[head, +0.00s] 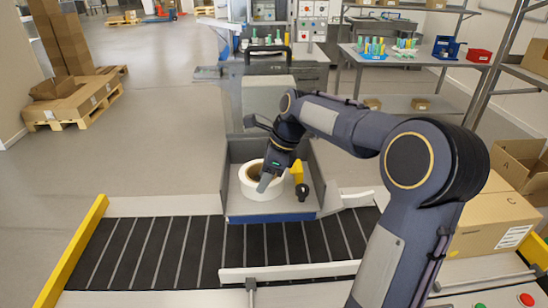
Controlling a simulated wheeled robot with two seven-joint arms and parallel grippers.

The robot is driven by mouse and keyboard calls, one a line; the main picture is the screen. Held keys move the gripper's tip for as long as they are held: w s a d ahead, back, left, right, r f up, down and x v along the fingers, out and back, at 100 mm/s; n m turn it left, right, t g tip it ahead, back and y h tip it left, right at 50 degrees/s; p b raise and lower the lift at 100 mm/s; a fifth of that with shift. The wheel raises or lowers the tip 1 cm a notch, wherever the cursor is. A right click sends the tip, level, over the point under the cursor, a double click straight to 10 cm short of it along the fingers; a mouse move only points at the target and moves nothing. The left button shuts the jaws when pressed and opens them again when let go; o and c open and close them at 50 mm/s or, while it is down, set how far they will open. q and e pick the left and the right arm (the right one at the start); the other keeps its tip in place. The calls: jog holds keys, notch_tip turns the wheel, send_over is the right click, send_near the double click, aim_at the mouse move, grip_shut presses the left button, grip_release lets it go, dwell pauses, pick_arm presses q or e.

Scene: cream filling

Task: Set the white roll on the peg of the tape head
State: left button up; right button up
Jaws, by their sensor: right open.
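The white roll (256,190), with a brown core, lies in a grey open tray (234,208) with a blue front edge, at the centre of the head view. My right gripper (270,176) reaches down over the roll and is open. One finger shows at the roll's core; the other is largely hidden, and I cannot tell whether the fingers touch the roll. A yellow and black piece (299,174) stands in the tray just right of the roll and may be the tape head; its peg cannot be made out. My left gripper is not in view.
A dark slatted conveyor (150,250) runs across the front, with a white guide rail (290,271) and a yellow side bar (75,252). Cardboard boxes (490,225) stand at the right. A bench (415,58) with coloured items is behind.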

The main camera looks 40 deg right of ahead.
jog(key=v, duration=1)
jog(key=s+a+f+n+t, duration=0.1)
jog(key=s+a+f+n, duration=0.5)
jog(key=s+n, duration=0.5)
jog(key=s+a+f+n+t, duration=0.1)
jog(key=s+a+f+n, duration=0.6)
jog(key=s+a+n, duration=0.2)
jog(key=s+n, duration=0.2)
jog(key=n, duration=0.2)
jog(key=shift+a+t, duration=0.3)
jog(key=shift+t, duration=0.1)
jog(key=shift+f, duration=0.1)
